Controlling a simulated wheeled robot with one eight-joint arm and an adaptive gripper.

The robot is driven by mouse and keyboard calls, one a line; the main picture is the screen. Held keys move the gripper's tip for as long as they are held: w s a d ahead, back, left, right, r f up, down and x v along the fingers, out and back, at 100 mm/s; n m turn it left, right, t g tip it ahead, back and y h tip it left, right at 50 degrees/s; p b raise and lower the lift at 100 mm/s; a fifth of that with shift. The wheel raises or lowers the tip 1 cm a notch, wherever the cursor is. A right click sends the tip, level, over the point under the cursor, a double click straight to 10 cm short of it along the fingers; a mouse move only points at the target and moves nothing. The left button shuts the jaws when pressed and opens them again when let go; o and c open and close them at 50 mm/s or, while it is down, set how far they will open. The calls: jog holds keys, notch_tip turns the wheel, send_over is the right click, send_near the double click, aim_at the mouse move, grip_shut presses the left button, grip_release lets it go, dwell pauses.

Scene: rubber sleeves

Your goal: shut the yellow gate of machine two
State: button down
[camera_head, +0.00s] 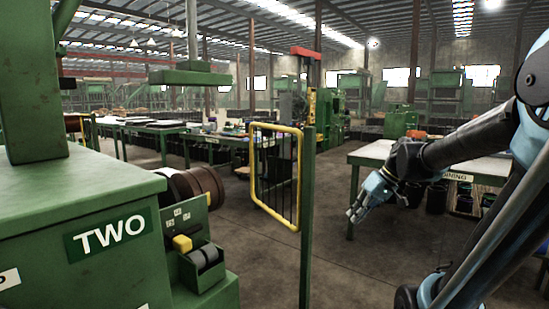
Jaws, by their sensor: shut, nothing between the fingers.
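The yellow gate (299,180) is a yellow tube frame with dark vertical bars. It hangs from a green post (307,220) near the middle of the view and stands swung away from machine two, with a gap between them. Machine two (70,200) is a green cabinet with a white "TWO" label at the left. My gripper (355,214) is to the right of the gate and post, apart from both. Its fingers are shut and empty, pointing down and left.
A table with a light top (380,152) stands behind my arm at the right. Green benches (155,129) stand behind the gate. A brown roll (205,185) and a small control box (198,262) sit at the machine's side. The concrete floor around the post is clear.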

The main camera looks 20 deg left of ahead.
jog(key=w+a+r+n+g+y, duration=0.2)
jog(key=w+a+r+n+y, duration=0.2)
jog(key=w+a, duration=0.45)
jog(key=w+a+r+n+g+y, duration=0.1)
jog(key=w+a+r+n+y, duration=0.35)
jog(key=w, duration=0.65)
jog(key=w+a+r+n+g+y, duration=0.25)
jog(key=w+a+r+n, duration=0.2)
jog(key=w+a, duration=0.5)
jog(key=w+f+x, duration=0.1)
jog(key=x, duration=1.1)
jog(key=shift+a+n+t, duration=0.3)
jog(key=shift+a+t, duration=0.05)
jog(key=shift+a, duration=0.2)
